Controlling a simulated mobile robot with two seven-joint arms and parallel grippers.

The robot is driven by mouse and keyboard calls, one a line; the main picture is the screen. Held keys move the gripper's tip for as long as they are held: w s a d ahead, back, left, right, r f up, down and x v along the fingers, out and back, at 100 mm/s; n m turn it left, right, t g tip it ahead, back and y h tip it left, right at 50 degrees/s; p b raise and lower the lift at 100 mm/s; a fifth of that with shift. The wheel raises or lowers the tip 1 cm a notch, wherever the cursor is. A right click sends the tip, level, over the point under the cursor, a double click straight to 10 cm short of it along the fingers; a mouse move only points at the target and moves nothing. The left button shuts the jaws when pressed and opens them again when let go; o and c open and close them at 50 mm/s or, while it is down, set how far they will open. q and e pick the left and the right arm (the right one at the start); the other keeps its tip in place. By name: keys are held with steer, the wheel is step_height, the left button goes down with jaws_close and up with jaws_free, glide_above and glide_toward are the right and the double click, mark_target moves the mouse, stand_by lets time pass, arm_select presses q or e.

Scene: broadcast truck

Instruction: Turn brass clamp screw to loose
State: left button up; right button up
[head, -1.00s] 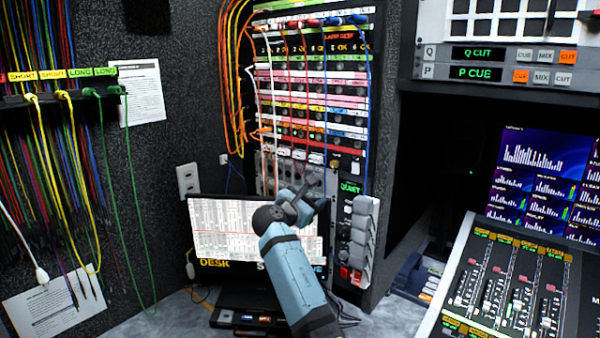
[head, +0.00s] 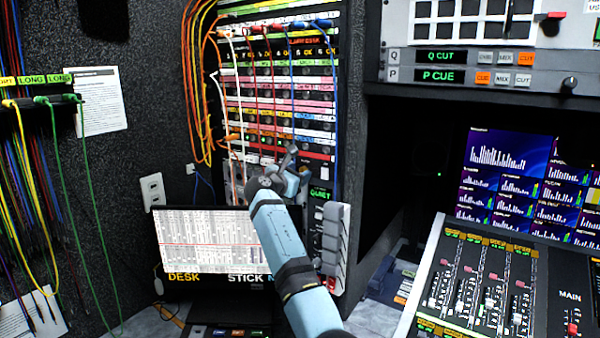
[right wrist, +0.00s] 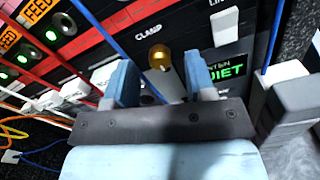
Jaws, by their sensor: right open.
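The brass clamp screw (right wrist: 159,57) shows in the right wrist view as a round gold knob on the dark panel, just under the word CLAMP. My right gripper (right wrist: 158,82) is open, with one blue finger on each side of the screw in the picture. I cannot tell whether either finger touches it. In the head view my right gripper (head: 290,165) is at the lower part of the patch rack and hides the screw. My left gripper is not in view.
A blue cord and a red cord cross the panel left of the fingers. A green QUIET sign (right wrist: 224,73) is close right of them. A monitor (head: 205,245) stands below, left of my arm. Orange and yellow cables (head: 197,90) hang left of the rack (head: 275,95).

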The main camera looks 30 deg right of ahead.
steer(key=shift+x, duration=0.85)
steer(key=c, duration=0.9)
